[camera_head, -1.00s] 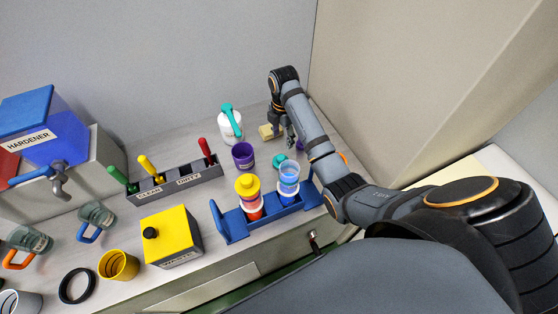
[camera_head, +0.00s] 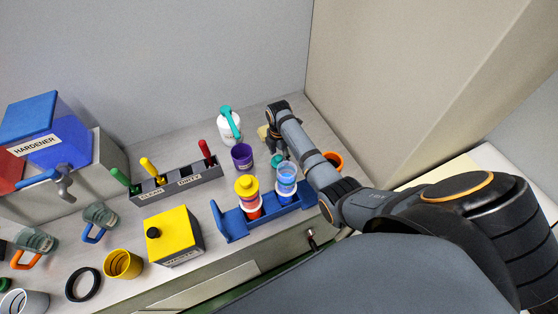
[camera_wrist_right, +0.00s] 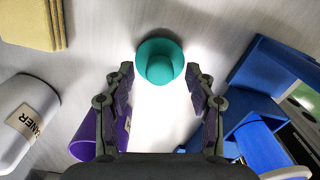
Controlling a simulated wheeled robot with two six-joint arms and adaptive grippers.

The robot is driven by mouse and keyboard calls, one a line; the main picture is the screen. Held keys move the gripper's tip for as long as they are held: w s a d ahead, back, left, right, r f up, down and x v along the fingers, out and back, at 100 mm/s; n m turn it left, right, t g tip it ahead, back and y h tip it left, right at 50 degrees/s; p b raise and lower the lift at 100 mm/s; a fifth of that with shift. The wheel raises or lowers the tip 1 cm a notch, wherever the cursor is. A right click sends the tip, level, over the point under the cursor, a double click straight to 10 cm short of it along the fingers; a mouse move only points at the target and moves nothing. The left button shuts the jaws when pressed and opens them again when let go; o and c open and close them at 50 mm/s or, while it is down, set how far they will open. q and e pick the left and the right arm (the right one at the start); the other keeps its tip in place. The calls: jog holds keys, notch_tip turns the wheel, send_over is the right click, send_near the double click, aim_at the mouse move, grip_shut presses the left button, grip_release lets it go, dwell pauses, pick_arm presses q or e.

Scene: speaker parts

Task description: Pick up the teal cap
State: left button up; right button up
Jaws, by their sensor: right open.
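The teal cap (camera_wrist_right: 160,62) lies on the pale table in the right wrist view, brim down with a raised knob. It sits just beyond and midway between the fingertips of my right gripper (camera_wrist_right: 158,80), which is open and empty. In the head view the teal cap (camera_head: 278,160) shows just below the right gripper (camera_head: 276,150), partly covered by the arm. I cannot tell the gripper's exact height above the table. My left gripper is not in view.
A purple cup (camera_head: 242,156) stands left of the gripper, and a white bottle with a teal top (camera_head: 229,126) behind it. A blue rack (camera_head: 233,229) holding cups is in front. A tan block (camera_wrist_right: 33,22) lies near the cap. An orange cup (camera_head: 334,160) stands right of the arm.

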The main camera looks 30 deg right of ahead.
jog(key=c, duration=1)
